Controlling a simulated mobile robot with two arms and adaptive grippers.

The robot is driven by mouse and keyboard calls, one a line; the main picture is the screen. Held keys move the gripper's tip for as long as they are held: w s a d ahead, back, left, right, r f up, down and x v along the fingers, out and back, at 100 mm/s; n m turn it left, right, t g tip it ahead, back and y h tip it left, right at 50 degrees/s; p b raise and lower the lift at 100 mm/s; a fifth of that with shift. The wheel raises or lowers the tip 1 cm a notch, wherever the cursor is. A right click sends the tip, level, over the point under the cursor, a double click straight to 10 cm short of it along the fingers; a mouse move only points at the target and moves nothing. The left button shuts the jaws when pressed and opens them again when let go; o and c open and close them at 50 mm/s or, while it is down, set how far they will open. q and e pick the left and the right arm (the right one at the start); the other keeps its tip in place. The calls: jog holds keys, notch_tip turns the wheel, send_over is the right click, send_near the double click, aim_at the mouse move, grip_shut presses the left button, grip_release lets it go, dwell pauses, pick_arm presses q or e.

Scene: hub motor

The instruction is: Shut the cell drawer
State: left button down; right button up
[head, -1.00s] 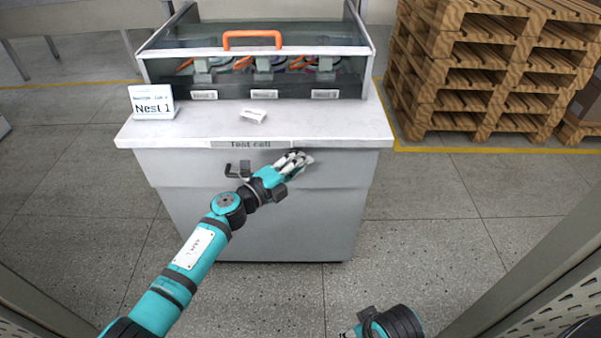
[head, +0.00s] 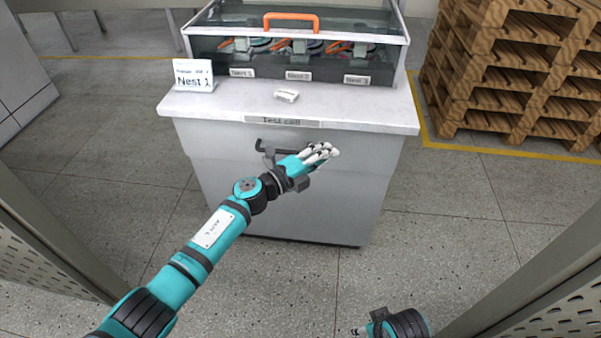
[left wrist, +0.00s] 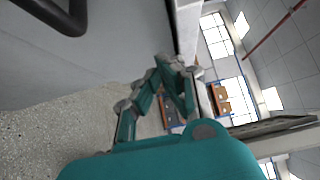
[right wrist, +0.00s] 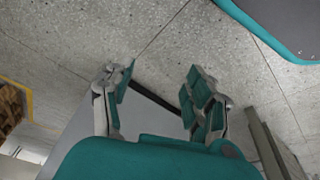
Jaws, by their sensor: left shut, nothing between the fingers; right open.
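The test cell (head: 290,205) is a grey cabinet with a white top. Its drawer front (head: 370,160) lies under the "Test cell" label and carries a dark handle (head: 262,147). How far the drawer stands out is hard to tell. My left gripper (head: 322,153) is shut and empty in front of the drawer front, right of the handle and partly covering it; contact cannot be told. In the left wrist view the handle (left wrist: 62,14) is at the top left, beside the shut fingers (left wrist: 168,85). My right gripper (head: 360,330) is low at the bottom edge; its fingers (right wrist: 155,98) are open and empty.
Wooden pallets (head: 510,75) are stacked at the right. Floor in front is clear between grey side panels.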

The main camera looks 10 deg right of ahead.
pick_arm(q)
jog(key=p+v, duration=0.1)
jog(key=v, duration=0.8)
jog(key=shift+w+a+p, duration=0.2)
jog(key=shift+p, duration=0.15)
pick_arm(e)
notch_tip(320, 180, down, 7)
jog(key=shift+s+f, duration=0.15)
jog(key=shift+s, duration=0.3)
